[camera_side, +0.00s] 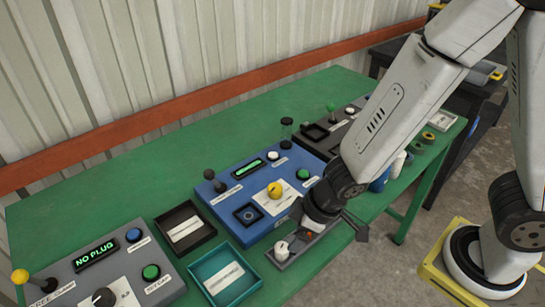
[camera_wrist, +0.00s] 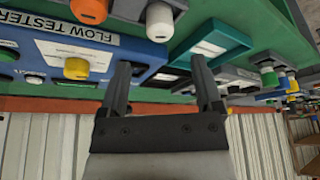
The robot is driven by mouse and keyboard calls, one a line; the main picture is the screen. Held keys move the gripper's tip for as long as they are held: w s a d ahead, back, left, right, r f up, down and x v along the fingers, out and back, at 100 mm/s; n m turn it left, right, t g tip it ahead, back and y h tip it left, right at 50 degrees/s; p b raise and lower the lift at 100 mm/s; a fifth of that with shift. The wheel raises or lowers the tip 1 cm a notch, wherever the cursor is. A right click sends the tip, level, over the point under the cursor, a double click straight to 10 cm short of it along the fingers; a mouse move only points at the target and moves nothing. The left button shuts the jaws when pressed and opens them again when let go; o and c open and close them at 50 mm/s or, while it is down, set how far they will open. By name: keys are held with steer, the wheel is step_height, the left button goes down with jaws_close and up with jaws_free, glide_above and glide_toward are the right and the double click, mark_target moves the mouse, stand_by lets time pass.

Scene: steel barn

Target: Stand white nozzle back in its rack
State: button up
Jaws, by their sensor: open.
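A white nozzle (camera_side: 281,251) shows at the left end of a small grey rack (camera_side: 296,257) near the table's front edge. In the wrist view the white nozzle (camera_wrist: 160,20) is at the top, beside an orange nozzle (camera_wrist: 89,10). I cannot tell whether the white one is fully seated in a hole. My gripper (camera_side: 332,222) is above the right part of the rack and hides some of it. In the wrist view my gripper (camera_wrist: 160,66) has its two fingers wide apart with nothing between them.
A blue flow tester panel (camera_side: 262,190) with a yellow knob (camera_side: 275,190) stands behind the rack. Green tabletop (camera_side: 120,190) is clear at the back.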

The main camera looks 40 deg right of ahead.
steer(key=d+r+m+h, duration=0.1)
steer(key=d+r+m, duration=0.2)
steer(key=d, duration=0.5)
steer(key=d+r+m+g+h, duration=0.1)
steer(key=d+r+m, duration=0.2)
steer(key=d, duration=0.4)
steer(key=shift+s+d+m+h, duration=0.3)
steer(key=shift+s+d+m, duration=0.1)
steer(key=shift+m, duration=0.1)
